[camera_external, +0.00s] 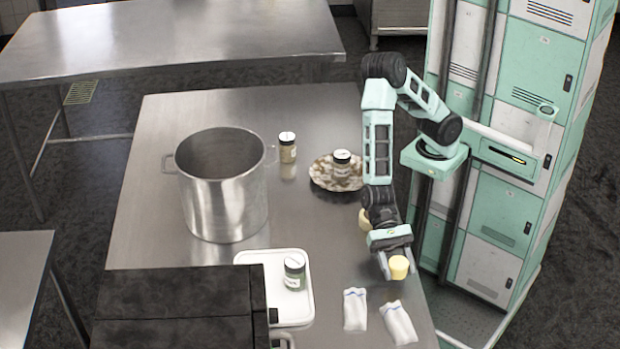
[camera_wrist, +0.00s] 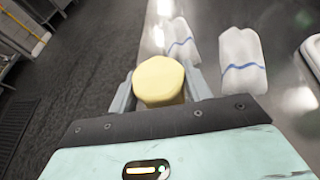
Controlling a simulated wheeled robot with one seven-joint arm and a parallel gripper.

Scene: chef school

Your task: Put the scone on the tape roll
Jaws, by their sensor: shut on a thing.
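A pale yellow, rounded piece, which looks like the scone (camera_external: 398,267), is between the fingers of my gripper (camera_external: 392,270). In the wrist view the scone (camera_wrist: 160,81) fills the space between the two fingers, one on each side. It is held near the right edge of the steel table; I cannot tell its exact height above the top. A tan thing (camera_external: 364,220), perhaps the tape roll, is on the table just behind and left of my gripper. It is partly hidden by my arm, and its shape is unclear.
Two white cloths with blue stripes (camera_external: 355,309) (camera_external: 399,322) lie in front of my gripper. A white tray (camera_external: 300,312) holds a jar (camera_external: 294,271). Behind are a patterned plate (camera_external: 322,181) with a jar (camera_external: 342,164), another jar (camera_external: 287,148) and a large pot (camera_external: 224,200).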

